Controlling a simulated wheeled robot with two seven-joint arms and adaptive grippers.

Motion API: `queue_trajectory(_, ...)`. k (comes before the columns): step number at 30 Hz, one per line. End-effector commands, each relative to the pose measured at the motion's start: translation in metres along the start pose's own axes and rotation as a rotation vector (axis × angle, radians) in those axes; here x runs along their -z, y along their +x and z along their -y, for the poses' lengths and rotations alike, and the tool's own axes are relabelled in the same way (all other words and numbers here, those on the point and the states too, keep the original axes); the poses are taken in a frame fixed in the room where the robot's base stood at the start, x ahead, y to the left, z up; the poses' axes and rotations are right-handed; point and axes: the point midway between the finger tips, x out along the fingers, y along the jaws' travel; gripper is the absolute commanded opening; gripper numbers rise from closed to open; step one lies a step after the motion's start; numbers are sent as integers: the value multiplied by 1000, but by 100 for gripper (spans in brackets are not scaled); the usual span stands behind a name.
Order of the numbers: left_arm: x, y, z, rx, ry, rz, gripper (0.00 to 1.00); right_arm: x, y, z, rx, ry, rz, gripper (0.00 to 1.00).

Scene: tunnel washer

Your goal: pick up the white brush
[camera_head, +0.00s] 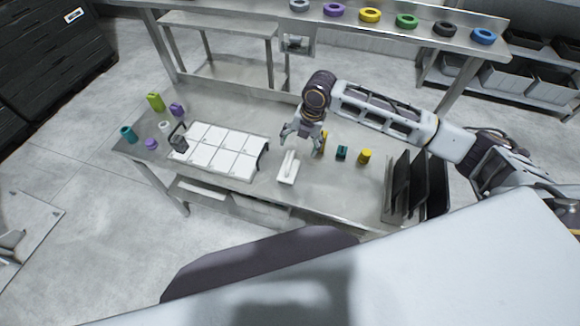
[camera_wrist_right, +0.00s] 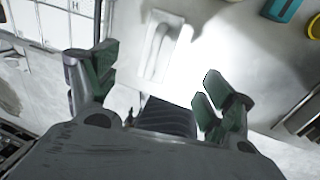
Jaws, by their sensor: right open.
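The white brush (camera_head: 288,167) lies on the steel table, right of the white sectioned tray. It also shows in the right wrist view (camera_wrist_right: 160,48), ahead of the fingers, as a pale block with a long raised handle. My right gripper (camera_head: 303,138) is above the table, just behind and slightly right of the brush in the head view. Its fingers are spread and empty in the right wrist view (camera_wrist_right: 156,80), with the brush beyond the gap between them. No contact shows. My left gripper is not in view.
The white sectioned tray (camera_head: 219,152) stands to the left. Teal (camera_head: 342,153) and yellow (camera_head: 365,156) pieces stand to the right, near dark upright panels (camera_head: 402,184). Several small coloured items are at the table's left end. A back shelf holds coloured rings (camera_head: 370,14).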

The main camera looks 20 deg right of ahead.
Motion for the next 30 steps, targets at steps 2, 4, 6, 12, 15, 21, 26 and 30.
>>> queue_trajectory(2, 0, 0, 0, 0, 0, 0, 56, 0, 1, 0, 0, 0, 0, 82)
queue_trajectory(4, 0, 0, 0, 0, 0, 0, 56, 0, 4, 0, 1, 1, -1, 82)
queue_trajectory(6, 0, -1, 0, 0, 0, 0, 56, 0, 9, 0, 1, 1, -2, 82)
queue_trajectory(12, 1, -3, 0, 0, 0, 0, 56, 1, 31, 0, 2, 1, -2, 82)
queue_trajectory(15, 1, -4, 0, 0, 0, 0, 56, 1, 45, 0, 1, 1, -3, 82)
queue_trajectory(21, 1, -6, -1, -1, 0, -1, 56, 1, 70, 0, 1, 2, -3, 82)
queue_trajectory(26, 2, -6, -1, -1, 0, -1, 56, 1, 83, 0, 0, 1, 0, 82)
queue_trajectory(30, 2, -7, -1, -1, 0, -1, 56, 0, 86, 0, 0, 1, 0, 82)
